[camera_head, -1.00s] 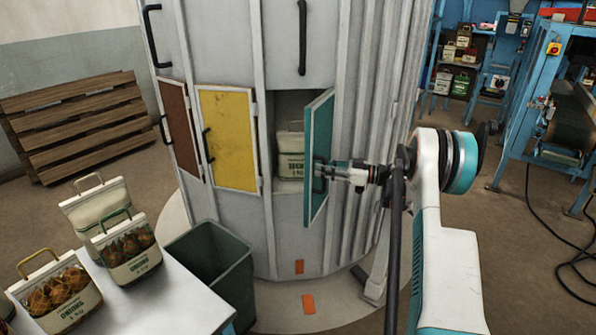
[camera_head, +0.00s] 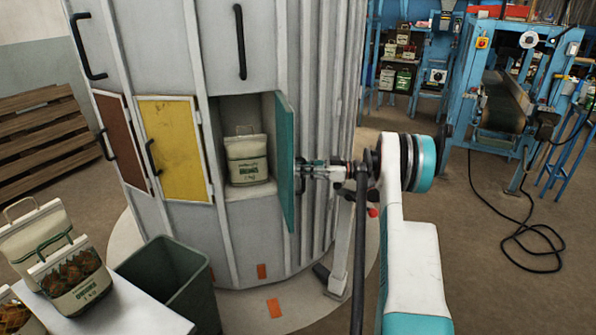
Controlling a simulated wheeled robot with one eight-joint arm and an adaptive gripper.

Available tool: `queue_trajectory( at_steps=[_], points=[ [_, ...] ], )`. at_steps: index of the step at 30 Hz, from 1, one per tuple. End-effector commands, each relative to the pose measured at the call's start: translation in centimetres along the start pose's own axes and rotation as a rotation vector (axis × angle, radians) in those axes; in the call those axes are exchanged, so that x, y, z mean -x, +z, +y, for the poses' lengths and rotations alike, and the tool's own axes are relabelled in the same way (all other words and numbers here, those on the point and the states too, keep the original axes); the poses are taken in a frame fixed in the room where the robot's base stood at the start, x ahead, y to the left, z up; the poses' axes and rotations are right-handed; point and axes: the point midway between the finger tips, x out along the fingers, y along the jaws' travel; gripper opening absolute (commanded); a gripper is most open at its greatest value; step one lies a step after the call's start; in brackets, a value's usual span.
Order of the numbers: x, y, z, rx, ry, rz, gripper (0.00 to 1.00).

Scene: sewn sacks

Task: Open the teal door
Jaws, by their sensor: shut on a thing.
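The teal door (camera_head: 284,160) stands wide open on the right side of its compartment, seen nearly edge-on. My gripper (camera_head: 302,170) is at the outer face of the door and shut on its handle, which is mostly hidden by the fingers and the door. Inside the open compartment (camera_head: 235,113) a cream sack (camera_head: 247,160) with a handle and dark print stands upright.
The yellow door (camera_head: 174,150) and the brown door (camera_head: 121,140) to the left are closed. A grey-green bin (camera_head: 170,283) stands below, beside a white table (camera_head: 125,310) with several sacks. Blue machinery (camera_head: 510,100) stands at the back right, with a black cable on the floor.

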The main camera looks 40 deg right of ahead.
Motion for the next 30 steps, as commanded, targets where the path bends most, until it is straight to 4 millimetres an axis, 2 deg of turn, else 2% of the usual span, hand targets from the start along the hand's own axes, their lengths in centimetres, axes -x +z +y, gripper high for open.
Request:
queue_trajectory(
  at_steps=[8,9,10,20,23,26,30],
  points=[
    [0.2,0.4,-0.3,-0.002,-0.007,-0.007,0.00],
    [0.2,0.4,-0.3,-0.002,-0.007,-0.007,0.15],
    [0.2,0.4,-0.3,-0.001,-0.006,-0.007,0.20],
    [0.3,0.2,-0.2,-0.001,-0.004,-0.003,0.20],
    [1.0,0.2,-0.1,0.000,-0.002,-0.003,0.20],
    [2.6,0.2,-0.1,-0.001,0.000,-0.003,0.20],
    [5.5,0.2,-0.1,-0.001,-0.001,-0.004,0.20]
  ],
)
